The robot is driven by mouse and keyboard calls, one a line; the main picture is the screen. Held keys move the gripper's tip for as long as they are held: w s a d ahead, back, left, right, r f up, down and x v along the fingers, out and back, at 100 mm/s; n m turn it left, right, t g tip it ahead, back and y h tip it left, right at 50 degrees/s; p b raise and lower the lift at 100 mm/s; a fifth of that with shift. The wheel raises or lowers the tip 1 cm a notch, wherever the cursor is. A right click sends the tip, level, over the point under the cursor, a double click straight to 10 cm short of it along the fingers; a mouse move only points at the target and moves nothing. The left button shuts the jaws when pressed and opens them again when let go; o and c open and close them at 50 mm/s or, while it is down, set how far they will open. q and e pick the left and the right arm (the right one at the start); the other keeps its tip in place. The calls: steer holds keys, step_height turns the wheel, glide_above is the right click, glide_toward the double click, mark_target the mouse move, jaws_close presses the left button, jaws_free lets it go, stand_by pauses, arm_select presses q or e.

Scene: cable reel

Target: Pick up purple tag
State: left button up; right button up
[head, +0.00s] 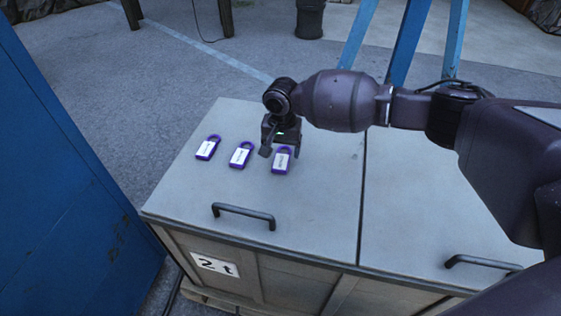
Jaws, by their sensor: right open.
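Three purple tags with white label faces lie in a row on the grey crate lid. The left tag (208,148) and the middle tag (241,155) lie clear of my arm. The right tag (281,161) lies just below my right gripper (279,152) in the picture. My right gripper points down and is open, with its fingers around or just above the top of the right tag; I cannot tell whether they touch it. My left gripper is not in view.
The grey crate (186,190) has two lid panels with dark handles (243,215) and (484,263). A blue wall or door (60,190) stands close at left. Blue legs (404,45) stand behind the crate. The lid's front left is clear.

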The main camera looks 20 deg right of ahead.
step_height(320, 180, down, 4)
steer(key=shift+r+b, duration=0.1)
steer(key=shift+b, duration=0.35)
steer(key=shift+r, duration=0.15)
steer(key=shift+c, duration=0.4)
steer(key=c, duration=0.9)
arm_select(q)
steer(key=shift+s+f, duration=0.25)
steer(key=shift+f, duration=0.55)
arm_select(e)
steer(key=shift+c, duration=0.2)
step_height(320, 180, up, 10)
steer(key=p, duration=0.3)
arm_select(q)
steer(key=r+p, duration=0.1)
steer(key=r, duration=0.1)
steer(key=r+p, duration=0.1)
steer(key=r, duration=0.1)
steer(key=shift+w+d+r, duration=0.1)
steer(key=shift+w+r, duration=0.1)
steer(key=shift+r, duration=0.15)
arm_select(e)
step_height(320, 180, up, 10)
glide_above(282, 159)
steer(key=shift+a, duration=0.1)
